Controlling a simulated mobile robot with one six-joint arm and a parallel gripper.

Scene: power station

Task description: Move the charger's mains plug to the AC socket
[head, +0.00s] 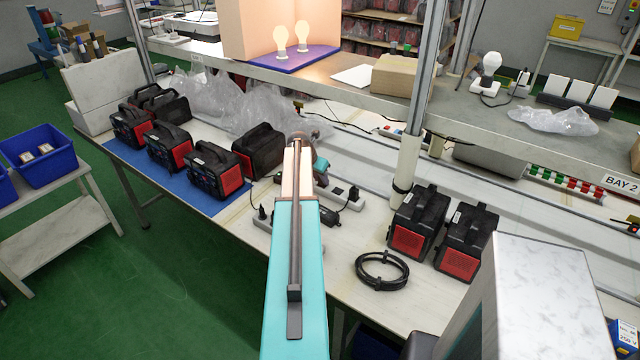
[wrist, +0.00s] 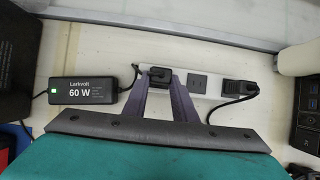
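The charger (wrist: 85,91) is a black box marked Larkvolt 60 W with a lit green light, left in the wrist view. Its cord runs right toward a black mains plug (wrist: 159,73), which sits at the white socket strip (wrist: 212,82). My gripper (wrist: 160,78) has its purple fingers on either side of this plug, with no clear gap at the tips. An empty socket (wrist: 198,84) lies just right of it. A second black plug (wrist: 238,88) with a cord sits further right on the strip. In the head view my arm hides the fingertips.
A black power station (wrist: 14,65) stands left of the charger. In the head view two red-black power stations (head: 417,224) and a coiled black cable (head: 382,271) are on the right of the bench. A post (head: 407,165) rises beside the strip. Other stations stand on a blue mat (head: 150,167).

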